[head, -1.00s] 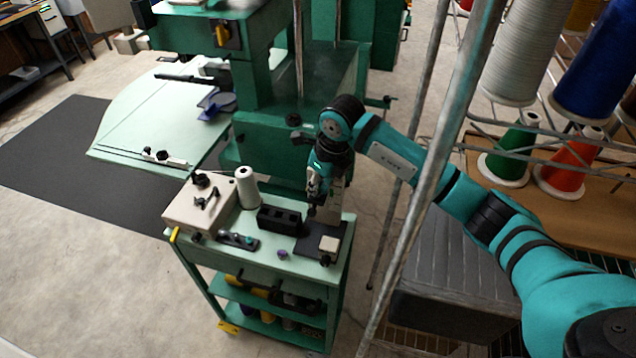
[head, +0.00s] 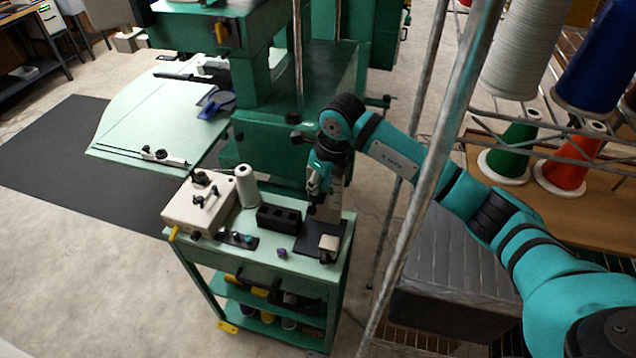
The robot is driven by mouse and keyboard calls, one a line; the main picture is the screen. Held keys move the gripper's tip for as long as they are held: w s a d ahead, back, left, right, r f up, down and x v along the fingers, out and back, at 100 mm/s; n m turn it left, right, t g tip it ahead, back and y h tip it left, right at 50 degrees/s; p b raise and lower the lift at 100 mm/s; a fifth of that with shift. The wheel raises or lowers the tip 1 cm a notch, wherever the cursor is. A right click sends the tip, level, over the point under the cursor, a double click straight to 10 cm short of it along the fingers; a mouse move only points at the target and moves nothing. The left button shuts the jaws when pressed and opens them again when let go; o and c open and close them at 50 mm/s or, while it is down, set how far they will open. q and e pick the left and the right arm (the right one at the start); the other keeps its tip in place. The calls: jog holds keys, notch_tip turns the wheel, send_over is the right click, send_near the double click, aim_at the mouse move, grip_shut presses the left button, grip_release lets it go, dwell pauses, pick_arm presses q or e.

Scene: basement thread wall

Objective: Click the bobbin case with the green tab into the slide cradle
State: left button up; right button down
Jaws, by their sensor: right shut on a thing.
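My right gripper (head: 315,197) points down over the right rear part of the small green cart. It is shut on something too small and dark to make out. Below and in front of it, a dark plate (head: 312,244) on the cart top carries a cream block (head: 329,243). A pale upright piece (head: 336,195) stands just behind the fingers. A dark strip (head: 237,239) at the cart's front left holds small round parts, some teal. I cannot tell for certain which thing is the slide cradle or the bobbin case with the green tab. My left gripper is out of view.
The cart top (head: 262,250) also carries a cream box (head: 200,207), a white thread cone (head: 247,187), a black block (head: 279,218) and a small purple piece (head: 281,252). A metal post (head: 425,180) and a rack with thread cones (head: 513,148) stand close on the right.

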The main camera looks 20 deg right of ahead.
jog(key=shift+f+b, duration=0.3)
jog(key=shift+f, duration=0.15)
jog(key=c, duration=1.4)
grip_release()
jog(key=shift+s, duration=0.1)
jog(key=shift+o, duration=0.2)
